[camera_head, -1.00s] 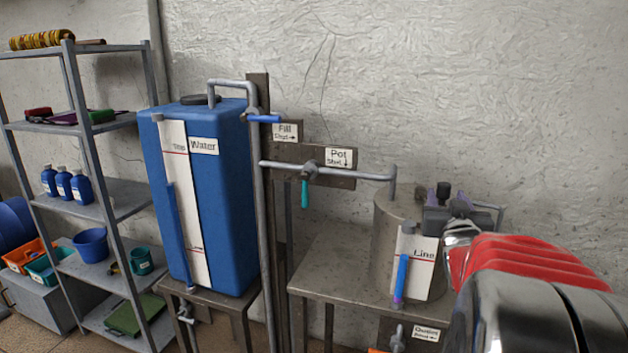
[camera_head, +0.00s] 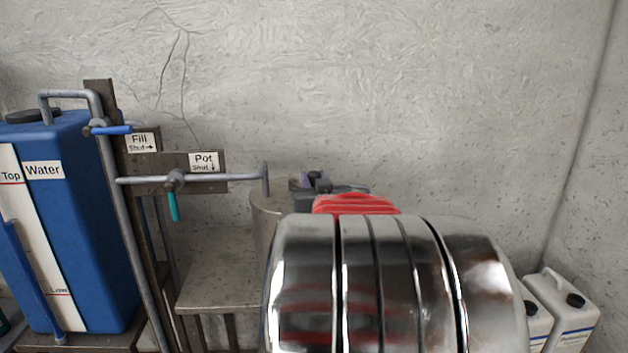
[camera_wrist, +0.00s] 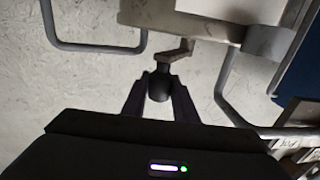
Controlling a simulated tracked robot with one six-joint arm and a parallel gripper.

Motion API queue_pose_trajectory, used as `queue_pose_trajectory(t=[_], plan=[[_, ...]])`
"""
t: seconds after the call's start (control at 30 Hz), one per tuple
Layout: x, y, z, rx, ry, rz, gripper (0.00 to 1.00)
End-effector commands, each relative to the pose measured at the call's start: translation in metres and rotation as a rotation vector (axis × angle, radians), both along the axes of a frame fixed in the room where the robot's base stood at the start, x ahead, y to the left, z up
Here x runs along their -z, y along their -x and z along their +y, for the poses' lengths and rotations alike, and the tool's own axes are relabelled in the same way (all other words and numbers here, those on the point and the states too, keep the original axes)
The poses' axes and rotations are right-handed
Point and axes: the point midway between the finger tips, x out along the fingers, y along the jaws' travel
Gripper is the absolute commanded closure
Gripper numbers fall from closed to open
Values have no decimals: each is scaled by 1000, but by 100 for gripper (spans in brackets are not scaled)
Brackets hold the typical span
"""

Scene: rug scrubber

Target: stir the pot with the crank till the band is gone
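The grey metal pot (camera_head: 270,212) stands on a stand in the head view, its front and right mostly hidden by my arm. Its sight tube and any band in it are hidden now. The crank (camera_wrist: 177,52) shows in the wrist view as a bent metal arm ending in a dark knob (camera_wrist: 159,86). My gripper (camera_wrist: 160,78) has a finger on each side of the knob and appears closed on it. In the head view the gripper (camera_head: 312,182) is a small dark shape at the pot's top, partly behind my arm.
A blue Water tank (camera_head: 85,220) stands at left. The Pot valve (camera_head: 175,181) with a teal handle and the Fill valve (camera_head: 110,130) with a blue handle sit on pipes left of the pot. White jugs (camera_head: 567,308) stand at lower right. The wall is close behind.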

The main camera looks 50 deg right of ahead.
Motion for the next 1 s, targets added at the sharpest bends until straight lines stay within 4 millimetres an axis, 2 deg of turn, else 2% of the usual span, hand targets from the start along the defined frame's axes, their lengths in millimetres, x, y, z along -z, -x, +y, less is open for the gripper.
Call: queue_pose_trajectory(t=[0.03,0.33,1.0], plan=[[0,0,0,0,0,0,79],[0,0,0,1,0,0,100],[0,0,6,4,0,0,100]])
